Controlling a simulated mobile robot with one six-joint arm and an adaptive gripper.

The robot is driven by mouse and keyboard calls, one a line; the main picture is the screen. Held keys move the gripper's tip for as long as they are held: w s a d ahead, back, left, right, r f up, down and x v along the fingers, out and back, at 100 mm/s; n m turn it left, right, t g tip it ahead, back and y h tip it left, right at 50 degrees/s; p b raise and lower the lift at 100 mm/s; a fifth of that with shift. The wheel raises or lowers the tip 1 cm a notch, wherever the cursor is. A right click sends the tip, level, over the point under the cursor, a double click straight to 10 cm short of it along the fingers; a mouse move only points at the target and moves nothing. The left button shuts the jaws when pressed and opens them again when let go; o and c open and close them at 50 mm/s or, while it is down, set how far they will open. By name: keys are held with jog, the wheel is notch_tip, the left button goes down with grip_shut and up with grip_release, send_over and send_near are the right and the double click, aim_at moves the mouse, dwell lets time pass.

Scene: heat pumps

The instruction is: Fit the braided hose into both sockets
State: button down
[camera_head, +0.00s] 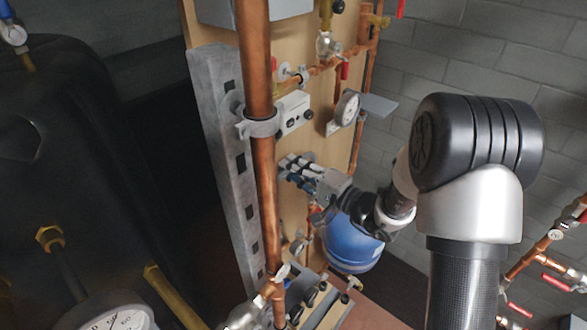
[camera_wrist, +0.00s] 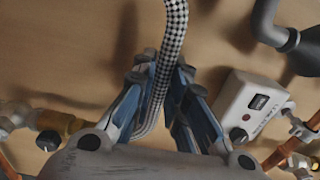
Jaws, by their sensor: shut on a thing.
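The braided hose (camera_wrist: 174,35) has a black-and-white checked surface. In the wrist view it comes down from the top edge and curves between the blue fingers of my gripper (camera_wrist: 160,78). The gripper is shut on the hose, and the hose's lower part runs back between the fingers towards the palm. In the head view my gripper (camera_head: 294,170) is close to the wooden panel, right of the thick copper pipe. The hose is too small to make out there. The hose's ends are not clear in either view, and I cannot pick out the sockets.
A white control box (camera_wrist: 250,107) with a black knob is right of the fingers. A grey pipe (camera_wrist: 272,25) is at upper right.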

jog(key=shift+f, duration=0.15)
jog(key=c, duration=1.5)
grip_release()
jog(key=shift+d, duration=0.1)
jog(key=shift+b+v, duration=1.5)
jog(key=shift+v, duration=2.7)
